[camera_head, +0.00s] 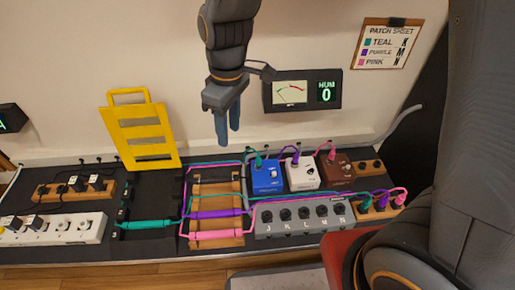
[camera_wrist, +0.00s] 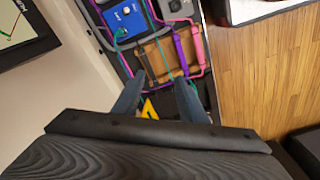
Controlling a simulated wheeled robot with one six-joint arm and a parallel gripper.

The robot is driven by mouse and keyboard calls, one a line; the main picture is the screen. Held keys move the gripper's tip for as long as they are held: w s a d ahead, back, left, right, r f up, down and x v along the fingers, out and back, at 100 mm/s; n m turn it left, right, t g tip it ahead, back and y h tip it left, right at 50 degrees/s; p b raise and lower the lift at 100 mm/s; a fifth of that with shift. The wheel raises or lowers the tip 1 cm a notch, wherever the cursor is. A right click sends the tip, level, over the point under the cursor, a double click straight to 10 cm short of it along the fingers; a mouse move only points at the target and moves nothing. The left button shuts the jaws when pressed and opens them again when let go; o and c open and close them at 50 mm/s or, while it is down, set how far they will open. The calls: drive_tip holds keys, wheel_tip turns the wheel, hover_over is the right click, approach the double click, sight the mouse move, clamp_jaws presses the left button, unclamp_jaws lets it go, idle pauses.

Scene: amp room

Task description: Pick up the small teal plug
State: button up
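A small teal plug (camera_head: 366,201) stands in the wooden strip at the right, beside a purple and a pink plug. Another teal plug (camera_head: 257,159) sits at the back of the blue pedal (camera_head: 267,176); a teal plug also shows by that pedal in the wrist view (camera_wrist: 121,32). A larger teal cylinder (camera_head: 146,224) lies across the black tray at the left. My gripper (camera_head: 228,138) hangs above the bench, left of the meter, fingers down and apart from all plugs. In the wrist view its fingers (camera_wrist: 158,96) are spread with nothing held.
A grey box (camera_head: 305,230) with several sockets lettered J to N stands in front of the pedals. Purple (camera_head: 216,214) and pink (camera_head: 215,236) cylinders lie over a wooden rack. A yellow rack (camera_head: 140,135) leans at the wall. A meter (camera_head: 302,91) reads HUM 0.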

drive_tip(key=w+d+f+n+p, duration=0.2)
drive_tip(key=w+d+f+n, duration=0.15)
drive_tip(key=w+f, duration=0.6)
drive_tip(key=n, duration=0.2)
approach(259, 157)
drive_tip(key=shift+h, duration=0.4)
drive_tip(key=f, duration=0.3)
drive_tip(key=a+f, duration=0.1)
drive_tip(key=f, duration=0.1)
drive_tip(key=shift+w+a+f+p, duration=0.1)
drive_tip(key=shift+w+p, duration=0.25)
drive_tip(key=shift+w, duration=0.05)
drive_tip(key=f+b, duration=0.1)
drive_tip(key=f, duration=0.2)
drive_tip(key=f+b, duration=0.1)
drive_tip(key=f, duration=0.2)
drive_tip(key=shift+s+b, duration=0.2)
drive_tip(key=shift+b, duration=0.1)
drive_tip(key=shift+r, duration=0.1)
clamp_jaws()
